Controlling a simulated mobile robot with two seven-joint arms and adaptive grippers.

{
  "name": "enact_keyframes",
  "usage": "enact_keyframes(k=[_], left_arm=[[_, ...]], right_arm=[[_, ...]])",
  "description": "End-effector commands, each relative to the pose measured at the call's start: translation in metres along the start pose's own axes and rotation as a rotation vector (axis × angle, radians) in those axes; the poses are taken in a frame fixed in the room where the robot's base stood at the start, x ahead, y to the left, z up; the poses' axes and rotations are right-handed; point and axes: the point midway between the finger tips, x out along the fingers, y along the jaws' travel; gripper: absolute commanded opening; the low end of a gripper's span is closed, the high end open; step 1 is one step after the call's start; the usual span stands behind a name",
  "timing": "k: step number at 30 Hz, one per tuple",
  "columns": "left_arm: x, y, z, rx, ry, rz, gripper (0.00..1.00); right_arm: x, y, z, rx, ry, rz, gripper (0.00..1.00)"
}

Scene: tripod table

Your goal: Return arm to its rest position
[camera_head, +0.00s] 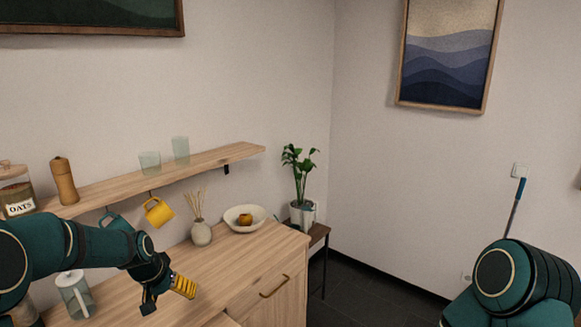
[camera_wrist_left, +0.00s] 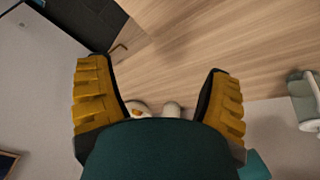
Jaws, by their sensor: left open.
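My left arm reaches in from the left in the head view, over the wooden cabinet (camera_head: 246,256). My left gripper (camera_head: 168,291) hangs above the cabinet top, in front of the vase and bowl. It is open and empty. In the left wrist view its two yellow-padded fingers (camera_wrist_left: 157,68) stand wide apart, with only bare wood grain between their tips. Part of my right arm shows at the lower right of the head view. My right gripper is out of view.
A grey-green pitcher (camera_head: 76,294) stands left of the gripper. A reed vase (camera_head: 201,233) and a bowl (camera_head: 238,227) with fruit stand behind. A yellow mug (camera_head: 158,212) hangs under the shelf (camera_head: 217,157). A potted plant (camera_head: 302,213) stands on a side table. Floor right of the cabinet is clear.

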Motion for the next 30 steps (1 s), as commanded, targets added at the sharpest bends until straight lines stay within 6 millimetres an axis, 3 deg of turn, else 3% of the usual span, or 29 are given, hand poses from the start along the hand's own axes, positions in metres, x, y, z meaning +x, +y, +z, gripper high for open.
enact_keyframes(k=[1, 6, 12, 18, 21, 25, 30], left_arm=[[0.034, 0.012, 0.022, -0.004, -0.021, 0.018, 0.8], [0.117, 0.054, 0.096, -0.032, -0.058, 0.069, 0.8], [0.185, 0.102, 0.203, -0.079, -0.107, 0.12, 0.8], [0.21, 0.132, 0.293, -0.125, -0.147, 0.148, 0.8], [0.212, 0.14, 0.321, -0.138, -0.16, 0.154, 0.8], [0.212, 0.145, 0.339, -0.15, -0.166, 0.157, 0.8], [0.211, 0.146, 0.34, -0.152, -0.163, 0.157, 0.8]], right_arm=[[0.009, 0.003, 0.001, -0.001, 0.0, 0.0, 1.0], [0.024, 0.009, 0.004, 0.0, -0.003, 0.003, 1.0], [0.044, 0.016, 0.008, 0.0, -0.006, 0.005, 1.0], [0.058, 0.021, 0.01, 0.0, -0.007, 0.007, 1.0], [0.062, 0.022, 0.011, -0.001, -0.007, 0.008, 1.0], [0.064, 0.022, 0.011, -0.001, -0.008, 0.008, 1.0], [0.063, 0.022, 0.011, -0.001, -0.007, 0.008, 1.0]])
